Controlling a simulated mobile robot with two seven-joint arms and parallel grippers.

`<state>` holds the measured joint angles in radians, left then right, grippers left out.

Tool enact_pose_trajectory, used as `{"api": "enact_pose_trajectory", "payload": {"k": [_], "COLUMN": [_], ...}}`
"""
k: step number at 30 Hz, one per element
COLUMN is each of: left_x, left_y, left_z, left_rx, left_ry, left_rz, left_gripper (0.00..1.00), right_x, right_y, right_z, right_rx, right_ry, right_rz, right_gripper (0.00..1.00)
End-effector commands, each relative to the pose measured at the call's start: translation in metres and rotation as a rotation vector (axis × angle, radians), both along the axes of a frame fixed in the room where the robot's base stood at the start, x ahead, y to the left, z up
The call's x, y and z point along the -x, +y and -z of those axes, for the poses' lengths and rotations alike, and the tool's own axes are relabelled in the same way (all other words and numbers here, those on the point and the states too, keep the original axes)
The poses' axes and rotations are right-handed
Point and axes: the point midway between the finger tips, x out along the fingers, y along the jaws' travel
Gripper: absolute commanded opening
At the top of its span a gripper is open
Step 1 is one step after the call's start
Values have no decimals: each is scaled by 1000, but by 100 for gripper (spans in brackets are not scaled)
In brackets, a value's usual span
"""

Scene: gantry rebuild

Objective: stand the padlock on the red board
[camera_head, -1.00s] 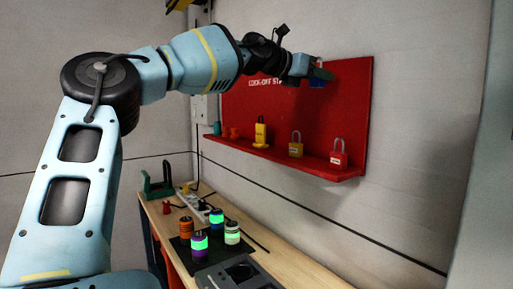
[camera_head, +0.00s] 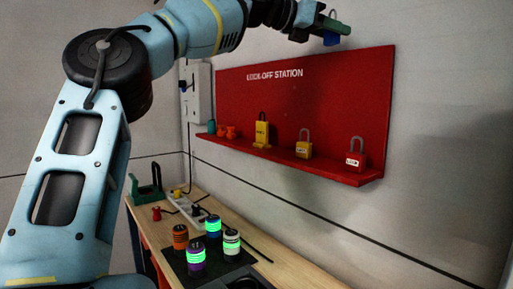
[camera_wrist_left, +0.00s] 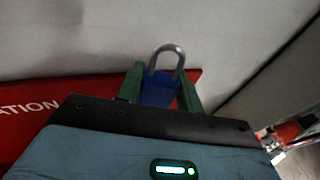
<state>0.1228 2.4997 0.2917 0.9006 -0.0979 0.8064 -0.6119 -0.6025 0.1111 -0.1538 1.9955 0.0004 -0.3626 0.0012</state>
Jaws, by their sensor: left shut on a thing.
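My left gripper (camera_head: 334,27) is shut on a blue padlock (camera_head: 331,39) with a grey shackle. In the head view they are high, above the red board's top edge toward its right. In the left wrist view the blue padlock (camera_wrist_left: 158,90) sits between the green fingers (camera_wrist_left: 162,92), shackle outward. The red board (camera_head: 300,95), lettered "LOCK-OFF STATION", is on the wall with a ledge (camera_head: 318,170) along its bottom. The board also shows behind the gripper in the left wrist view (camera_wrist_left: 20,128). My right gripper is not in view.
Below is a wooden bench (camera_head: 285,272) with several banded cylinders on a dark mat.

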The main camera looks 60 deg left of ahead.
Motion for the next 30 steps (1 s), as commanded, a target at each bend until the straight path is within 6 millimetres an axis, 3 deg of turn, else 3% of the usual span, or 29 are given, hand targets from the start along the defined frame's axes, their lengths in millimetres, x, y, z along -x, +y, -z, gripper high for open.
{"api": "enact_pose_trajectory", "payload": {"k": [14,30], "left_x": [2,2], "left_y": [-8,-8], "left_z": [-4,84], "left_rx": [0,2], "left_ry": [-1,1], "left_rz": [25,26], "left_gripper": [11,11], "right_x": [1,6], "right_y": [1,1], "right_z": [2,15], "right_rx": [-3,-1], "right_ry": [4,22], "right_rz": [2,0], "right_gripper": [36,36]}}
